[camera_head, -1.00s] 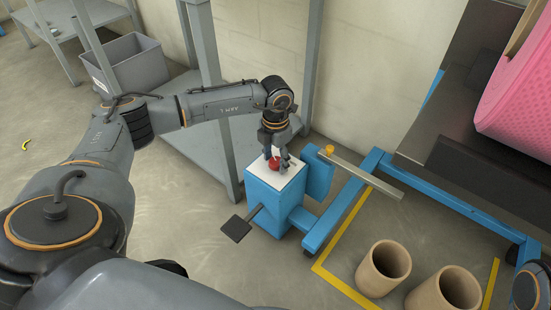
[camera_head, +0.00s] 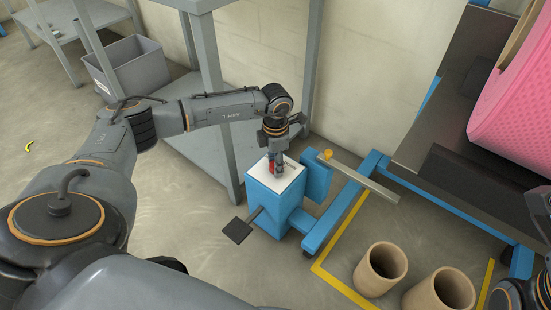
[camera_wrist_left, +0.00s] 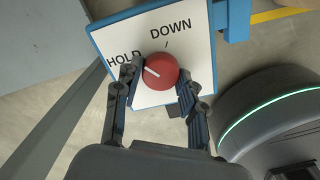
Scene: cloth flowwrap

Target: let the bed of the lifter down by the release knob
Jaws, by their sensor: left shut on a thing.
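The red round release knob (camera_wrist_left: 159,71) sits on a white plate (camera_wrist_left: 187,30) marked HOLD and DOWN. Its white pointer line is toward HOLD, at the left. In the head view the knob (camera_head: 271,163) is mostly hidden by my left gripper (camera_head: 274,165), which points down over the blue control box (camera_head: 268,205). In the wrist view my left gripper (camera_wrist_left: 160,82) has a finger on each side of the knob and is shut on it. The dark bed of the lifter (camera_head: 440,110) is at the upper right. My right gripper cannot be made out.
A large pink roll (camera_head: 515,115) is at the right edge. A black pedal (camera_head: 237,230) sticks out of the control box. Two cardboard tubes (camera_head: 381,268) stand on the floor near yellow tape. A grey shelf rack (camera_head: 205,130) and bin (camera_head: 130,66) are behind.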

